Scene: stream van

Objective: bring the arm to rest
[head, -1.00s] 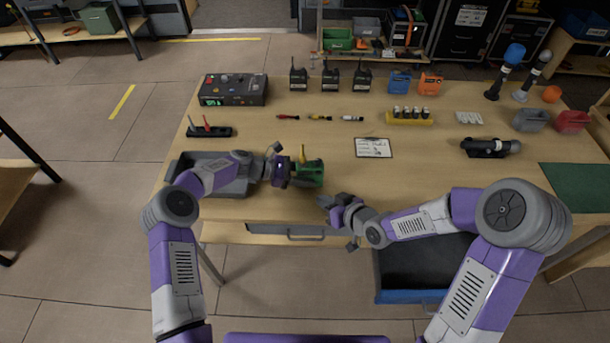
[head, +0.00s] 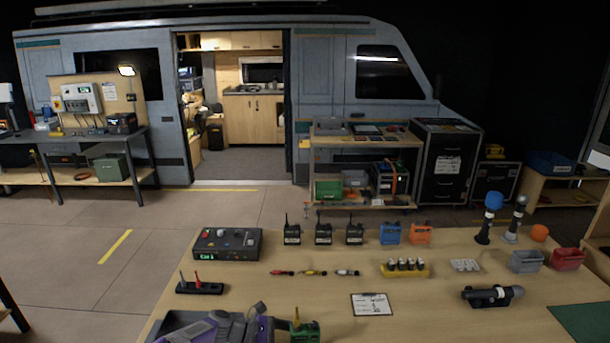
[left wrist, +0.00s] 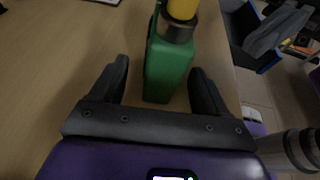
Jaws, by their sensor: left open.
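My left gripper (left wrist: 158,95) is open in the left wrist view. A green body with a yellow top, the green device (left wrist: 168,65), stands between and ahead of its two dark fingers. I see no finger closed on it, and a narrow gap shows on each side. In the head view the grey and purple left wrist (head: 225,328) shows at the bottom edge, and the green device (head: 303,332) is just right of it, cut off by the frame. My right gripper is not recognisable in either view.
The wooden table (head: 320,300) holds a control box (head: 228,244), several radios, small connectors, a clipboard (head: 372,304), a yellow battery tray (head: 405,269) and microphones. A blue-edged drawer (left wrist: 269,62) lies beyond the table's edge. A van stands behind.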

